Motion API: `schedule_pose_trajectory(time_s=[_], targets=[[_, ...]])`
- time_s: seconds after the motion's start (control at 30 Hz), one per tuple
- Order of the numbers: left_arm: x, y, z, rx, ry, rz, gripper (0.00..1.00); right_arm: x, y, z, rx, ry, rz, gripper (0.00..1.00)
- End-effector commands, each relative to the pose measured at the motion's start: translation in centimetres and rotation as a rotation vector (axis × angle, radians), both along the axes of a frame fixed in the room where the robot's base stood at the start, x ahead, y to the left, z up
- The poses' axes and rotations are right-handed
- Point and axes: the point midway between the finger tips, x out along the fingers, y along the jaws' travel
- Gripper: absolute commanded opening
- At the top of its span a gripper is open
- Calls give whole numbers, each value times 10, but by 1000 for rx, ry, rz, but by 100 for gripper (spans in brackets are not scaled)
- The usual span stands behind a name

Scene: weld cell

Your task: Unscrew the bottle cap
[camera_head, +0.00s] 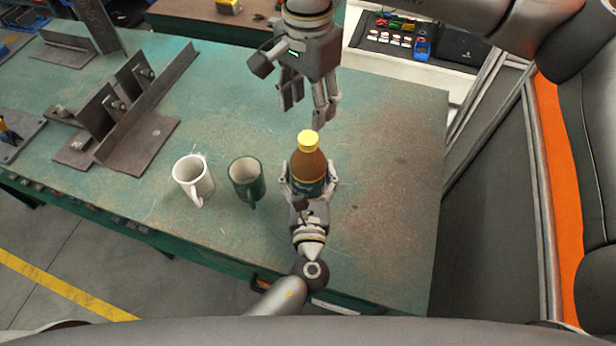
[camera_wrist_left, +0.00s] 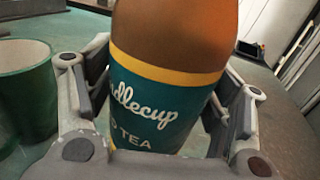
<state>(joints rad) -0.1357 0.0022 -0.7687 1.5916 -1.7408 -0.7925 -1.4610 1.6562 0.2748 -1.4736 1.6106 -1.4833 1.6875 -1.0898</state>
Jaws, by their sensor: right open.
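An amber tea bottle (camera_head: 308,168) with a teal label stands upright near the front of the green table. Its yellow cap (camera_head: 308,141) is on its neck. My left gripper (camera_head: 308,187) comes from the front and is shut on the bottle, a finger on each side at the label. The left wrist view shows the bottle (camera_wrist_left: 170,90) close up between the fingers; the cap is out of that frame. My right gripper (camera_head: 306,108) is open and empty, pointing down, just above and behind the cap in the head view, apart from it.
A green mug (camera_head: 247,180) stands just left of the bottle, and a white mug (camera_head: 193,178) left of that. Metal angle pieces (camera_head: 135,110) lie on the table (camera_head: 395,190) at the left. The table right of the bottle is clear.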

Motion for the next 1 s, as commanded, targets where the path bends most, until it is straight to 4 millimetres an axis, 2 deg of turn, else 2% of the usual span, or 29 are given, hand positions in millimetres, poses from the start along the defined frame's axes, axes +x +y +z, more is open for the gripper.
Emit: schedule_pose_trajectory(time_s=[0.07,0.5,0.67,1.0], targets=[[0,0,0,0,0,0,58,0,0,0,0,0,0,50],[0,0,0,0,0,0,2,0,0,0,0,0,-30,50],[0,0,0,0,0,0,0,0,0,0,1,1,-191,50],[0,0,0,0,0,0,0,0,1,0,0,0,-805,50]])
